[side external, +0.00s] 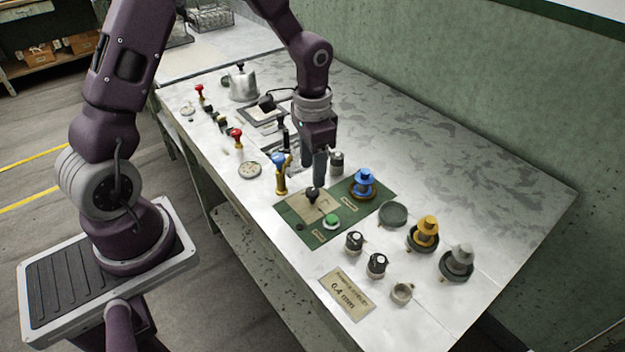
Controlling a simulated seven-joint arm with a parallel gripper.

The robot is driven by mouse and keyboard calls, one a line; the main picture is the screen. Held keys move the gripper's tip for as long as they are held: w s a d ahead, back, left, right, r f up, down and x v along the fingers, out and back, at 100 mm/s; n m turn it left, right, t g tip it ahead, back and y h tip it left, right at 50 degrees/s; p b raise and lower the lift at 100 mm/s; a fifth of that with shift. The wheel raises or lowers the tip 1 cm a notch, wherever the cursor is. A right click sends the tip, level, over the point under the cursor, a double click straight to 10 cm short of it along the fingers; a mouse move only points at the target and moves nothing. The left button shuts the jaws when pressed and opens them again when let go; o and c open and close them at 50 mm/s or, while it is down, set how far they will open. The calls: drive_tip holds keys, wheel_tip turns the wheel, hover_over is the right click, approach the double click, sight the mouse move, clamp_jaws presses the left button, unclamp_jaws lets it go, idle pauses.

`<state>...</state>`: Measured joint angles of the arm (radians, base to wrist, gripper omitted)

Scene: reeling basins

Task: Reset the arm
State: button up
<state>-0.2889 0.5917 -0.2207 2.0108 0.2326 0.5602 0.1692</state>
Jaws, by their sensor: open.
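My gripper (319,178) is at the end of my purple arm and points down over the far left part of the green mat (344,237). It hangs close above a small black-knobbed piece (312,196) on the mat's tan panel. I cannot tell from this view whether its tips touch that piece. Its jaws are open, and I see nothing held between them. The arm reaches from its base at the left, across the front of the table, with the elbow out of the frame at the top.
A yellow spool (425,233), a grey spool (457,261) and a green dish (393,214) stand to the right. The table's (500,180) back right is clear.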

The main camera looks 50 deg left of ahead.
drive_tip(key=shift+r, duration=0.85)
drive_tip(key=s+d+r+n+t+y, duration=0.15)
drive_tip(key=s+r, duration=0.45)
drive_tip(key=r, duration=0.6)
drive_tip(key=s+d+r+t, duration=0.1)
drive_tip(key=s+r+t, duration=0.1)
drive_tip(key=s, duration=0.5)
drive_tip(key=s+d+r+n+t+h, duration=0.1)
drive_tip(key=s+d+r+t, duration=0.1)
drive_tip(key=s+r, duration=0.2)
drive_tip(key=s, duration=0.3)
drive_tip(key=shift+s+r, duration=0.25)
drive_tip(key=shift+r, duration=0.05)
drive_tip(key=shift+n+h, duration=0.25)
